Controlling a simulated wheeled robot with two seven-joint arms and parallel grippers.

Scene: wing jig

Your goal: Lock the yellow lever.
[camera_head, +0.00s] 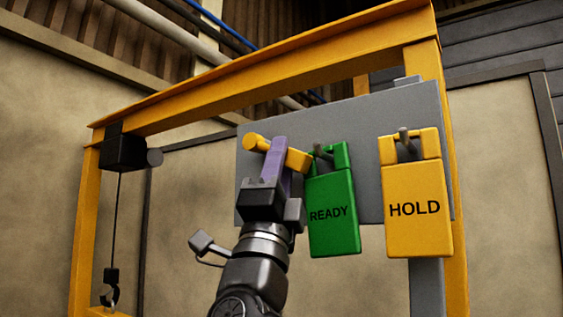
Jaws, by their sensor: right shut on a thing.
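The yellow lever (298,160) is a short bar on the left part of the grey panel (380,110). It slants down from its rounded left end to the right. My right gripper (277,158) reaches up from below and is shut on the lever. A purple finger-like part at the gripper crosses in front of the lever's middle and hides it there. Any lock or catch behind the gripper is hidden. My left gripper is not in view.
A green READY tag (333,225) hangs close to the right of my gripper. A yellow HOLD tag (415,222) hangs farther right. A yellow frame (270,75) surrounds the panel. A hook (111,294) hangs from a cable at the left.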

